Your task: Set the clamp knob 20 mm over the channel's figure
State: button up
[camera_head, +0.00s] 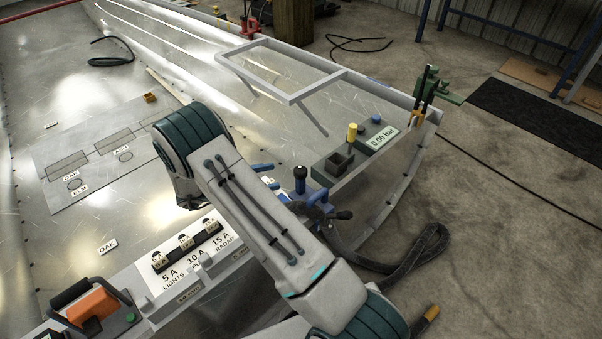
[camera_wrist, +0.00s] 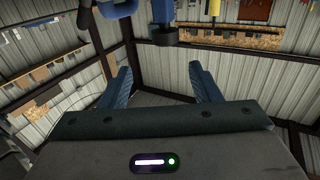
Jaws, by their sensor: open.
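A black knob (camera_head: 300,172) stands upright on a blue clamp-like body at the near side of the bench, right of my arm. In the wrist view a black-ended blue post (camera_wrist: 165,36), likely the same knob, shows at the top, beyond the fingertips. A light grey channel-like strip (camera_head: 207,268) runs along the near edge, with a small label (camera_head: 188,292) that seems to read 10 mm. A second label is partly hidden by my arm. My gripper (camera_wrist: 161,74) is open, with nothing between its blue fingers. In the head view I cannot separate the fingers from the blue parts.
A 0.00 bar display (camera_head: 382,137) and yellow cylinder (camera_head: 352,132) stand behind the knob. A grey frame (camera_head: 285,70) rises farther back. A fuse block (camera_head: 187,244) and orange-handled device (camera_head: 93,306) lie left. The central sheet is mostly clear.

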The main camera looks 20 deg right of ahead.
aim_at(301, 172)
jog(key=d, duration=0.3)
jog(key=d+f+n+t, duration=0.1)
jog(key=d, duration=0.2)
jog(key=d+t+p, duration=0.1)
jog(key=d, duration=0.3)
jog(key=shift+s+f, duration=0.25)
jog(key=shift+f, duration=0.05)
